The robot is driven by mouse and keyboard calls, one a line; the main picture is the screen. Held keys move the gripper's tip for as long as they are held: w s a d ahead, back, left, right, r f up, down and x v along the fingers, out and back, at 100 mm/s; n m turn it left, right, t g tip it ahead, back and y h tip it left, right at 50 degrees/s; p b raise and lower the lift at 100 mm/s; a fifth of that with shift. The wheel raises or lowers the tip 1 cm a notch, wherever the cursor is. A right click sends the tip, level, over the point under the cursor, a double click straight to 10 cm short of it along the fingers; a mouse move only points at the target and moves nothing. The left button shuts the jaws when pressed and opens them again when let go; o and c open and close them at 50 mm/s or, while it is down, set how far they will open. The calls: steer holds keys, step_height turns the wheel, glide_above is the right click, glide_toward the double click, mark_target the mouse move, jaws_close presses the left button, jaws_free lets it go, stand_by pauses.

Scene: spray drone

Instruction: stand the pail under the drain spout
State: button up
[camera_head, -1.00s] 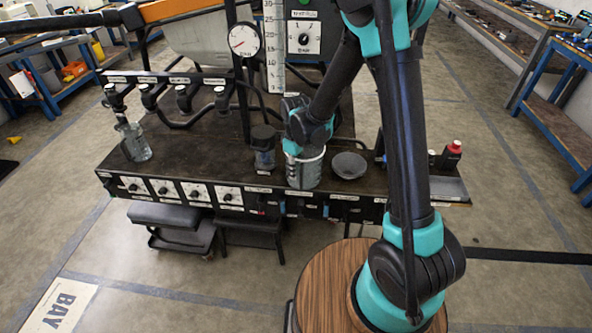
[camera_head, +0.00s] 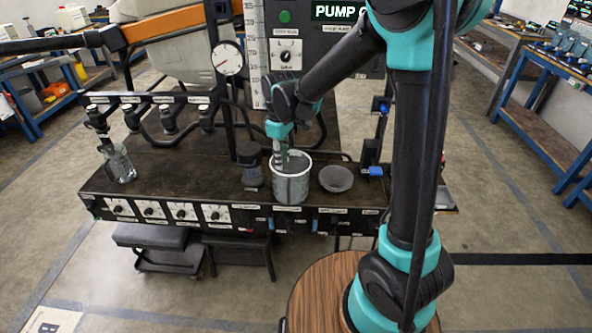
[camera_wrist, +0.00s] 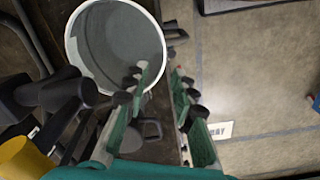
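The pail (camera_head: 291,186) is a pale grey round bucket standing upright on the dark bench, in the middle of its front part. In the wrist view the pail (camera_wrist: 100,40) is seen from above, with a white rim and a grey inside that looks empty. My gripper (camera_head: 282,150) points down at the pail's rim. In the wrist view my gripper (camera_wrist: 160,75) has its fingers apart, one over the pail's mouth and one outside its right wall. Contact with the wall cannot be told. I cannot tell for sure which fitting is the drain spout.
A grey funnel-like bowl (camera_head: 336,178) stands right of the pail, near a blue-handled fitting (camera_head: 376,170). A dark lidded jar (camera_head: 250,165) stands close on the left. A clear bottle (camera_head: 119,164) stands under a nozzle at the far left. Bench space between bottle and jar is clear.

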steer(key=s+d+f+m+t, duration=0.1)
steer(key=s+d+m, duration=0.5)
steer(key=d, duration=0.7)
steer(key=s+d+f+m+t, duration=0.2)
steer(key=s+d+m, duration=0.5)
steer(key=d, duration=0.5)
steer(key=shift+s+d+t, duration=0.35)
steer(key=shift+s+t, duration=0.15)
steer(key=shift+s, duration=0.7)
steer(key=shift+c, duration=0.4)
